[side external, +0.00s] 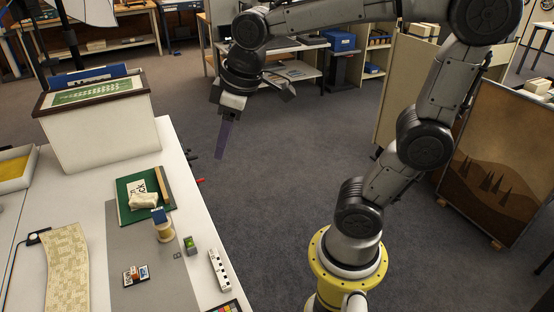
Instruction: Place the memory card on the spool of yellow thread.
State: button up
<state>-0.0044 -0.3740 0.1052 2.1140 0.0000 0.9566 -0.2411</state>
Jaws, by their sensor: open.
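The spool of yellow thread (164,233) stands upright on the grey mat of the white table. A small dark blue piece (158,215), which looks like the memory card, rests at the top of the spool; its exact contact is too small to tell. My gripper (220,155) is raised high, to the right of the spool in the picture and well apart from it. It points down, is open and holds nothing visible. Its fingers are seen nearly edge-on.
A green board (128,206) with a pale cloth bundle (143,200) lies behind the spool. A green block (191,246), a white scale bar (217,270) and a small dark-and-white item with orange (136,275) lie nearby. A large box (103,133) stands at the back.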

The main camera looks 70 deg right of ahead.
jog(key=s+f+m+t, duration=0.1)
jog(key=s+f+m, duration=0.1)
jog(key=s, duration=0.8)
jog(key=shift+s+f+m+t, duration=0.35)
jog(key=shift+s+m+t, duration=0.05)
dwell(0.4)
